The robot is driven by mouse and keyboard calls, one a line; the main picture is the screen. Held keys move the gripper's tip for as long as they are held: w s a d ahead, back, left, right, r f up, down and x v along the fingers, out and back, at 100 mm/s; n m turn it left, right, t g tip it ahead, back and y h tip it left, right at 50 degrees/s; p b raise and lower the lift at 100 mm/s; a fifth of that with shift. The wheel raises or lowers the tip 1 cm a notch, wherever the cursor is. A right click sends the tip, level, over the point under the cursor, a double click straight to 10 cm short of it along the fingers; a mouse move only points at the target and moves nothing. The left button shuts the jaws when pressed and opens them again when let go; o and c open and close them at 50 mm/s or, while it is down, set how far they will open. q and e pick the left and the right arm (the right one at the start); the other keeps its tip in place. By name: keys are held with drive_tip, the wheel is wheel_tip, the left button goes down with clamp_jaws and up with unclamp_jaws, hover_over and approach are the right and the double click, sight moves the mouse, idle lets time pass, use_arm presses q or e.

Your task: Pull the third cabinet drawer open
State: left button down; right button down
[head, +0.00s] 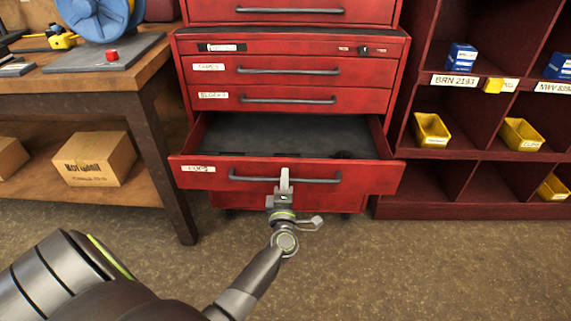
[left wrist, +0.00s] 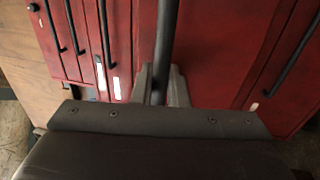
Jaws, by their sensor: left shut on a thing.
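The red cabinet (head: 182,75) stands in the middle of the head view. Its third drawer (head: 378,178), the lowest of the labelled ones, is pulled out and shows a dark, mostly empty inside. The drawer's dark bar handle (head: 325,181) runs across its front. My left gripper (head: 285,178) is shut on the middle of this handle. In the left wrist view the handle (left wrist: 167,40) passes between the two grey fingers of my left gripper (left wrist: 160,80). My right gripper is in neither view.
The two drawers above (head: 215,80) are closed. A wooden workbench (head: 150,65) with a blue reel (head: 98,15) stands at the left, a cardboard box (head: 95,158) on its lower shelf. Red shelving (head: 460,212) with yellow bins (head: 430,130) stands at the right. The floor in front is clear.

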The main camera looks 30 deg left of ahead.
use_arm(q)
drive_tip(key=r+v, duration=0.1)
drive_tip(key=v, duration=0.6)
drive_tip(key=shift+s+r+p, duration=0.15)
drive_tip(key=shift+s+p, duration=0.1)
drive_tip(key=shift+p, duration=0.15)
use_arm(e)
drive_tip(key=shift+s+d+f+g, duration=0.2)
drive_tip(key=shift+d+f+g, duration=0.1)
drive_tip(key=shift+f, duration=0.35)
use_arm(q)
drive_tip(key=shift+d, duration=0.1)
drive_tip(key=c, duration=1.8)
unclamp_jaws()
